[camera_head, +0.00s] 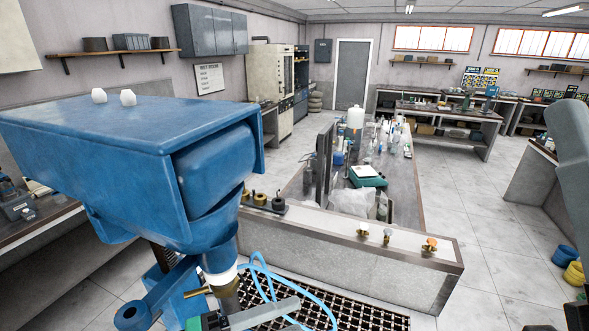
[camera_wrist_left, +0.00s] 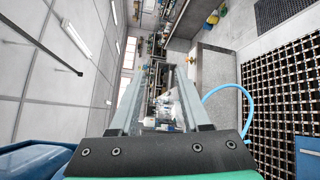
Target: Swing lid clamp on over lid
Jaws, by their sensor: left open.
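The large blue flotation machine (camera_head: 90,125) fills the left of the head view. A blue arm with a ring end (camera_head: 135,314) shows below its housing, beside the column; I cannot tell whether it is the lid clamp. I cannot make out a lid in either view. My left gripper (camera_head: 292,314) is at the bottom edge of the head view, low and right of the machine's column, and partly cut off. In the left wrist view my left gripper (camera_wrist_left: 158,88) has its two grey fingers apart, with nothing between them. My right gripper is not visible.
A light blue hose (camera_head: 285,290) loops close to my left gripper, above a dark floor grating (camera_head: 375,312). A low grey bench wall (camera_head: 350,252) with several brass taps stands behind. Benches with glassware lie further back. Open floor (camera_head: 497,235) lies at right.

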